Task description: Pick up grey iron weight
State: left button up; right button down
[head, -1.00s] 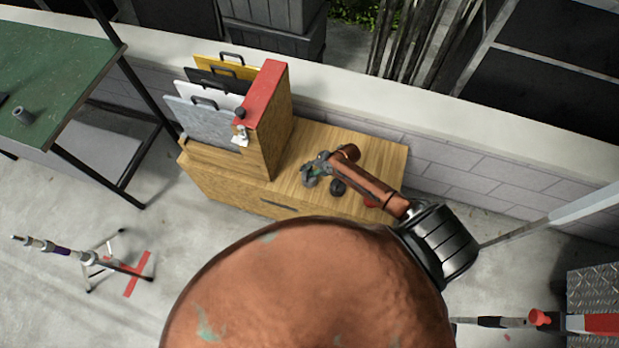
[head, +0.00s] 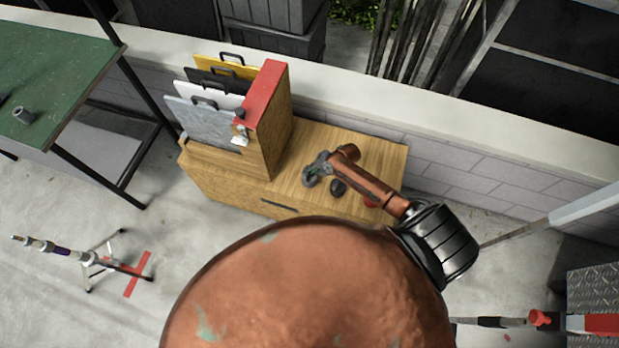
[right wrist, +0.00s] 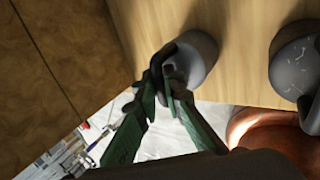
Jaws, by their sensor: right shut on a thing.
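My right gripper (head: 311,175) is over the wooden cabinet top near its front edge. In the right wrist view its green and dark fingers (right wrist: 168,75) are shut on the narrow knob of the grey iron weight (right wrist: 200,52). The weight's rounded body is at the wooden surface; I cannot tell whether it touches it. In the head view the gripper largely hides this weight. A darker weight (head: 338,187) stands close by to the right, apart from the gripper, and it also shows in the right wrist view (right wrist: 293,60). My left gripper is not in view.
The wooden cabinet (head: 375,150) carries a red-topped divider (head: 266,95) with several coloured panels on its left. A red object (head: 370,203) is partly behind my right arm. A green table (head: 60,70) stands at the left. The cabinet top is clear at its back right.

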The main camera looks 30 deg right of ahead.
jog(key=shift+w+r, duration=0.2)
jog(key=shift+w, duration=0.05)
jog(key=shift+r, duration=0.65)
jog(key=s+a+r+p, duration=0.2)
jog(key=s+a+r, duration=0.6)
jog(key=s+r, duration=0.3)
jog(key=shift+s+r+p, duration=0.3)
jog(key=shift+r, duration=0.05)
jog(key=shift+a, duration=0.1)
